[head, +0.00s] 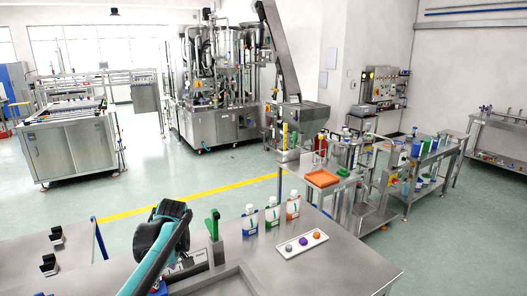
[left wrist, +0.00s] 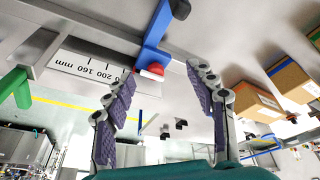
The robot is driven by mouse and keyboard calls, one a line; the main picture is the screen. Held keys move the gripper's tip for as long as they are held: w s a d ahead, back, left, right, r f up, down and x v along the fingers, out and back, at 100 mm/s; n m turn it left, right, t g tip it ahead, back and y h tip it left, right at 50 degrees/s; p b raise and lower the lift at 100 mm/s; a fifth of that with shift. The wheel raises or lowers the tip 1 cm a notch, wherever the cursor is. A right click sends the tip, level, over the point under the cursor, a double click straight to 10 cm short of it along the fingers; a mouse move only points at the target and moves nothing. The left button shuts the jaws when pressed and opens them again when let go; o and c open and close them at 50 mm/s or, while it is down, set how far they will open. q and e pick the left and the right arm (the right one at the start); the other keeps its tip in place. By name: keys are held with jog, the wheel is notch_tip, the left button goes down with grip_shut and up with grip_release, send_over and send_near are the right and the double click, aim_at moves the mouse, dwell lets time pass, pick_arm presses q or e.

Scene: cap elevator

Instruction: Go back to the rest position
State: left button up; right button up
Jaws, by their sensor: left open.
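My left arm rises from the bottom of the head view, with a black and teal part in front of the table. My left gripper (left wrist: 162,72) shows in the left wrist view with its two purple-padded fingers apart. A red cap-like piece (left wrist: 152,71) shows between the fingertips, by a blue bracket (left wrist: 152,50); I cannot tell how far it is from them. Nothing is clearly held. A white tray (head: 283,249) on the metal table (head: 345,262) holds a grey, a purple and an orange cap. My right gripper is not in view.
Three bottles with blue (head: 250,220), green (head: 272,213) and orange (head: 293,206) labels stand behind the tray. A green bracket (head: 213,226) stands beside my arm. A ruler plate (left wrist: 92,72) lies near the blue bracket. Cardboard boxes (left wrist: 258,101) show at the right of the wrist view.

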pick_arm(q)
jog(key=s+d+f+m+t+h+b, duration=0.1)
jog(key=s+d+f+m+t, duration=0.1)
jog(key=s, duration=0.5)
jog(key=s+d+f+m+t+h+b, duration=0.1)
jog(key=s+d+f+m+b, duration=0.1)
jog(key=s+d+f+m, duration=0.2)
jog(key=s+d+f+m+t+h+b, duration=0.1)
jog(key=s+d+m, duration=0.5)
jog(key=s, duration=0.6)
jog(key=shift+s+d+f+m+t+b, duration=0.15)
jog(key=shift+f+m+t+b, duration=0.3)
jog(key=shift+f+m+t, duration=0.5)
